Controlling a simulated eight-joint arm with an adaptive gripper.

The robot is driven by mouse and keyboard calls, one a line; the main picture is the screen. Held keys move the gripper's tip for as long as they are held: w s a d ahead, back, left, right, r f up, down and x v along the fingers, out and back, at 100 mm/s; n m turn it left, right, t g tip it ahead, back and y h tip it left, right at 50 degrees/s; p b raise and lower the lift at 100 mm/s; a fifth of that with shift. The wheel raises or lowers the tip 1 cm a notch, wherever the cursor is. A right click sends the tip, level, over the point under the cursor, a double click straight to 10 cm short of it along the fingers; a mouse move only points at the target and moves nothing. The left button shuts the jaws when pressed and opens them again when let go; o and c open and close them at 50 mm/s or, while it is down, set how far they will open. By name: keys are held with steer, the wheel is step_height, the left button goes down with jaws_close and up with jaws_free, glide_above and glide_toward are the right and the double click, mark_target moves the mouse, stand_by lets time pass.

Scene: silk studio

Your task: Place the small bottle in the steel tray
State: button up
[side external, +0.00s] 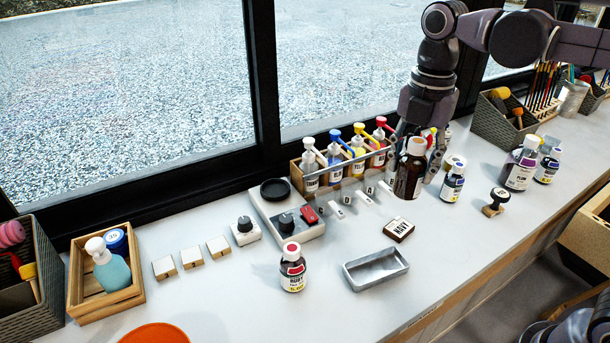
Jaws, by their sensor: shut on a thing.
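My gripper (414,165) is shut on a dark brown bottle (408,178) with a pale orange-rimmed cap. It holds the bottle upright, seemingly above the counter, behind and to the right of the steel tray. The steel tray (375,279) is a small, shallow, empty rectangular dish near the counter's front edge. Another small bottle (293,273), dark with a red cap and a label, stands upright on the counter left of the tray. The label on the held bottle is hard to read.
A dark-topped block marked NAVY (398,229) lies between the held bottle and the tray. A wooden rack (325,185) of pump bottles stands behind. A grey device (280,217) is left of centre. Labelled bottles (520,168) and a stamp (495,201) stand to the right.

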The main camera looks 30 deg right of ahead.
steer(key=s+d+f, duration=0.2)
steer(key=s+d, duration=0.2)
steer(key=d, duration=0.3)
glide_above(376, 271)
step_height(376, 271, down, 11)
steer(key=shift+f, duration=2.2)
steer(key=shift+w+f, duration=0.1)
steer(key=o, duration=1.2)
